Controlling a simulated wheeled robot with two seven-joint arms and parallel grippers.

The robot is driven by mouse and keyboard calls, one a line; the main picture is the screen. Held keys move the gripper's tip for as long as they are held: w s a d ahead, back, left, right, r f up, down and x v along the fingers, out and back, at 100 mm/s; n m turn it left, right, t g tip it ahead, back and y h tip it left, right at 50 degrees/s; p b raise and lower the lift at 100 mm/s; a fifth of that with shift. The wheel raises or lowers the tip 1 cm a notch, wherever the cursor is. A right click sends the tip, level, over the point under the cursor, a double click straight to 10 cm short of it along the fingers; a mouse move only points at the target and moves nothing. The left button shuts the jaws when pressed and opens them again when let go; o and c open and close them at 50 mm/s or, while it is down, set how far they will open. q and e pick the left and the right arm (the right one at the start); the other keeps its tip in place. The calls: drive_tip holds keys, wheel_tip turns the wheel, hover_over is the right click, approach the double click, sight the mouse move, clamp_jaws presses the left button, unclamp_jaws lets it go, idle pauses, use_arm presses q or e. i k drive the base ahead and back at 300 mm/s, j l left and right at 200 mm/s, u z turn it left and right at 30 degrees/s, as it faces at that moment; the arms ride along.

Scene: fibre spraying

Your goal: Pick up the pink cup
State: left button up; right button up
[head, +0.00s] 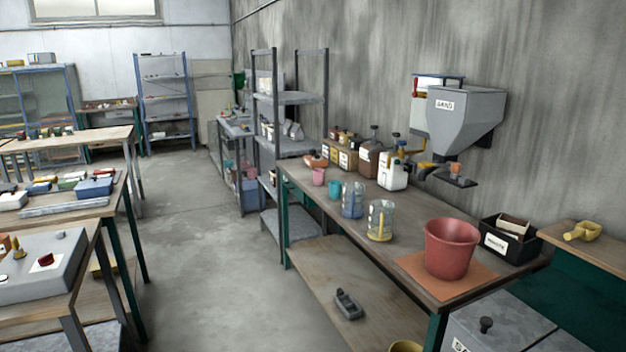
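A small pink cup (319,177) stands upright near the far left end of the workbench (395,258) on the right side of the head view. A teal cup (335,190) stands just in front of it to the right. An orange-brown item (316,160) lies close behind the pink cup. Neither of my grippers is in view.
On the same bench stand two clear beakers (380,220), a white jug (392,172), a large red pot (450,248) and a black box (508,240). A grey hopper (462,118) hangs on the wall. The floor aisle (205,250) left of the bench is clear.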

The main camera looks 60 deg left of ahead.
sight(318, 173)
drive_tip(key=j+u, duration=0.1)
drive_tip(key=u, duration=0.25)
drive_tip(key=i+j+u, duration=0.1)
drive_tip(key=u, duration=0.55)
drive_tip(key=i+j+u, duration=0.65)
drive_tip(key=i, duration=0.7)
drive_tip(key=i+j+z, duration=0.25)
drive_tip(key=i, duration=0.45)
drive_tip(key=i+j+z, duration=0.2)
drive_tip(key=i+j, duration=0.2)
drive_tip(key=i, duration=0.25)
drive_tip(key=i+j+z, duration=0.25)
drive_tip(key=i+j, duration=0.25)
drive_tip(key=i, duration=0.1)
